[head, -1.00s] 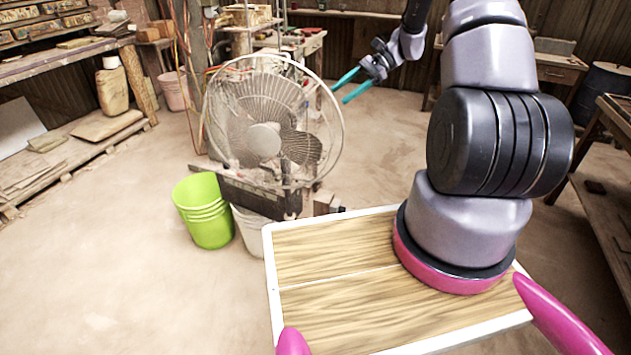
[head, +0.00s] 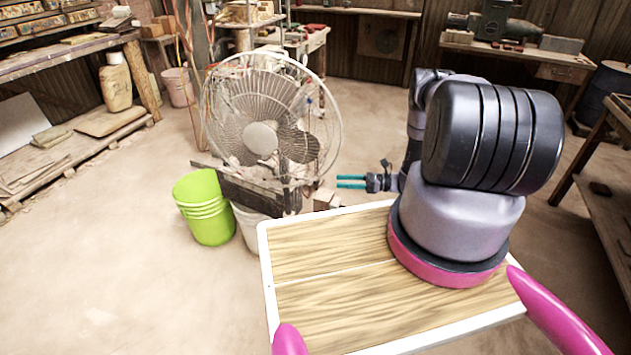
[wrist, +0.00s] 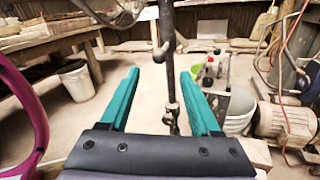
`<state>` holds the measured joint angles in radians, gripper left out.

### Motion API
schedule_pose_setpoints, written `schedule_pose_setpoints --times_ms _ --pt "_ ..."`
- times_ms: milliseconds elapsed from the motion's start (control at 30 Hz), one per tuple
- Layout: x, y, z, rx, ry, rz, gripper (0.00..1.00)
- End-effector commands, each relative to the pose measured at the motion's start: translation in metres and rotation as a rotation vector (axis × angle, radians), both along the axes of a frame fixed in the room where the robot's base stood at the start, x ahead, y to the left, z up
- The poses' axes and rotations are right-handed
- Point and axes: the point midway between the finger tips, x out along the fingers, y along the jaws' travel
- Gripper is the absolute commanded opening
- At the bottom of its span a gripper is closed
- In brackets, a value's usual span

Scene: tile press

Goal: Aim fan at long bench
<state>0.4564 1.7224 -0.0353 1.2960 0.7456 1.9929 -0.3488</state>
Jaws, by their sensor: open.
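The fan (head: 262,138) has a round wire cage and stands left of my arm in the head view. Its cage faces roughly toward the head camera. My gripper (head: 350,182) is low to the right of the fan, its teal fingers apart and pointing left. In the wrist view, a dark upright post with a knob (wrist: 168,45) shows between and beyond the open fingers (wrist: 165,78). Nothing is visibly held. A long workbench (head: 60,68) runs along the left of the head view; I cannot tell whether it is the named bench.
A green bucket (head: 205,208) and a white bucket (head: 249,228) stand at the fan's foot. A bench with a machine (head: 505,22) is at the back right, another bench (head: 605,180) at the right edge. Floor at the left front is clear.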

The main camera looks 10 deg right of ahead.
Motion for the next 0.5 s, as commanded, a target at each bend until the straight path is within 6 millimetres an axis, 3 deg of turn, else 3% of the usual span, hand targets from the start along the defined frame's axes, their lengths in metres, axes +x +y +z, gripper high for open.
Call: schedule_pose_setpoints --times_ms 500 --pt "0.023 0.085 0.001 -0.002 0.0 0.005 0.64"
